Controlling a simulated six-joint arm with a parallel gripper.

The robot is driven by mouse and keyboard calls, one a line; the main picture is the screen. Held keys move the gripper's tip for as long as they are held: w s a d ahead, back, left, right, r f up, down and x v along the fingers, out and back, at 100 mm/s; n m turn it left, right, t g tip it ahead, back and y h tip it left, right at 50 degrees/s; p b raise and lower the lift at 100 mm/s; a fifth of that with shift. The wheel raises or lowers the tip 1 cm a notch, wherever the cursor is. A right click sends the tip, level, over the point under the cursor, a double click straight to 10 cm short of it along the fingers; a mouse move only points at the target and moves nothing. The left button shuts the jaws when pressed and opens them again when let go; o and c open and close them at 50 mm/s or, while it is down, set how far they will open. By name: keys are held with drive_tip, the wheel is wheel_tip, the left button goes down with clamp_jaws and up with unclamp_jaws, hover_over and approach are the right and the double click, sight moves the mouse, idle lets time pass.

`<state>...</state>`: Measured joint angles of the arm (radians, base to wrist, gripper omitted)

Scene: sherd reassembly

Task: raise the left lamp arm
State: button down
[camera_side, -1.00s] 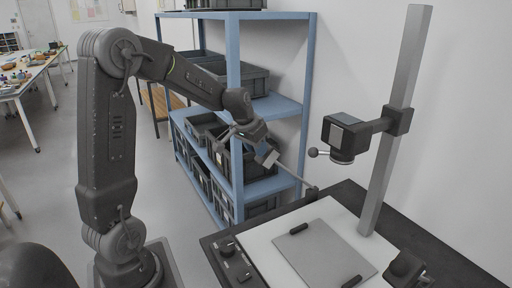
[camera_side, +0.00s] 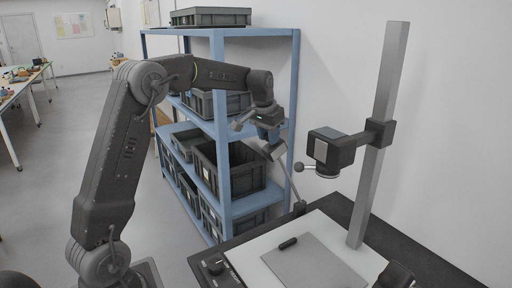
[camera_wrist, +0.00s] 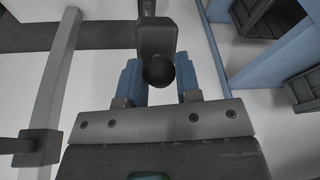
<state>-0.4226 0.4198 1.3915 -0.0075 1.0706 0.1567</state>
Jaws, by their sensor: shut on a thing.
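The left lamp arm (camera_side: 292,186) is a thin grey rod. It rises steeply from a dark pivot (camera_side: 299,207) at the back left of the copy stand's base and leans left toward my gripper (camera_side: 270,143). In the wrist view, my gripper (camera_wrist: 160,82) has its blue fingers on either side of a dark lamp part with a round black knob (camera_wrist: 158,71), and it is shut on it. The lamp's head is small and partly hidden by the gripper in the side view.
The grey column (camera_side: 382,130) carries a dark camera head (camera_side: 336,150) with a ball-ended lever, right of my gripper. A blue shelf (camera_side: 222,110) with grey crates stands close behind. A grey board (camera_side: 310,265) lies on the white base. A second dark lamp (camera_side: 396,276) is at lower right.

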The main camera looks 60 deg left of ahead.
drive_tip(key=w+r, duration=0.2)
drive_tip(key=w, duration=0.5)
drive_tip(key=shift+r, duration=0.35)
drive_tip(key=shift+w, duration=0.15)
drive_tip(key=c, duration=0.8)
unclamp_jaws()
drive_tip(key=v, duration=1.3)
drive_tip(key=shift+r, duration=0.4)
